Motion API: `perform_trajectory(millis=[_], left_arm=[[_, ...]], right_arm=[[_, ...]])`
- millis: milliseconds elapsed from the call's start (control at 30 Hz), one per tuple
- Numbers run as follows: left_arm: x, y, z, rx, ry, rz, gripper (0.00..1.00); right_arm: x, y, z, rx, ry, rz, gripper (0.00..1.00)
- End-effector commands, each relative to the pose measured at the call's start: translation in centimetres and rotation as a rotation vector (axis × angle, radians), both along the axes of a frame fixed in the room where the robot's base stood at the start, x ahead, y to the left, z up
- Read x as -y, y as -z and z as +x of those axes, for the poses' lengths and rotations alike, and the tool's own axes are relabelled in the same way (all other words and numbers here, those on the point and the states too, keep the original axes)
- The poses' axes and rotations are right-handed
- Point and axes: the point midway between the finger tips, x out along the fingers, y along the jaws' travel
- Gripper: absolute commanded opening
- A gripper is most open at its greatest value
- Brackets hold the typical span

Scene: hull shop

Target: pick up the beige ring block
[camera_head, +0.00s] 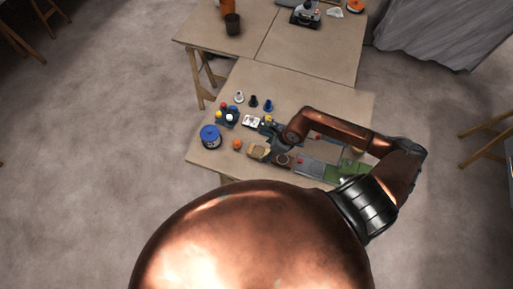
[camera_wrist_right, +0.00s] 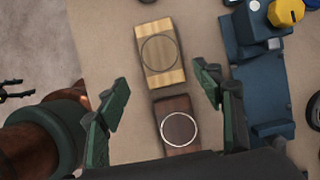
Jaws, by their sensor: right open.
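The beige ring block (camera_wrist_right: 151,72), light wood with a thin dark circle on top, lies flat on the table in the right wrist view. It also shows in the head view (camera_head: 257,153), left of the gripper. My right gripper (camera_wrist_right: 162,95) is open and empty. Its dark green fingers spread to either side, with the beige block lying ahead, between and beyond the fingertips. In the head view my right gripper (camera_head: 274,145) is small and partly hidden by its arm. My left gripper cannot be made out.
A dark brown block with a pale ring (camera_wrist_right: 179,128) lies just nearer than the beige one. A blue fixture (camera_wrist_right: 250,75) with a yellow knob (camera_wrist_right: 286,12) stands to the right. A blue spool (camera_head: 210,136) and an orange piece (camera_head: 237,144) are on the left of the table.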

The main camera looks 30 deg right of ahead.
Motion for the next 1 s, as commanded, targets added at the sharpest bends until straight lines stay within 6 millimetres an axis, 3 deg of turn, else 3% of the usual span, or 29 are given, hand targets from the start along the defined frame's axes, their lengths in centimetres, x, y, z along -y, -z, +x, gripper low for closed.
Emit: perform_trajectory(millis=[233,300,367,500,600,667,1000], left_arm=[[-0.1,-0.8,-3.1,-0.034,-0.008,0.002,0.57],[-0.2,-0.8,-3.2,-0.035,-0.008,0.003,0.57],[-0.2,-0.8,-2.2,-0.025,-0.005,0.003,0.57],[-0.1,-1.0,1.6,0.022,0.004,0.001,0.57],[0.0,-1.1,2.6,0.036,0.006,-0.001,0.57],[0.0,-1.1,2.3,0.031,0.006,-0.001,0.57],[-0.2,-0.9,-0.8,-0.007,-0.002,0.002,0.57]], right_arm=[[-1.3,3.0,2.7,-0.011,-0.001,0.006,0.61],[-1.4,4.0,3.0,-0.011,0.000,0.004,0.61],[-1.6,4.6,3.1,-0.009,0.000,0.003,0.61],[-1.6,5.2,3.2,-0.011,0.000,0.002,0.61],[-1.7,5.2,3.2,-0.010,-0.002,0.002,0.61],[-1.7,5.2,3.2,-0.010,-0.002,0.002,0.61],[-1.6,5.2,3.2,-0.010,-0.001,0.002,0.38]])
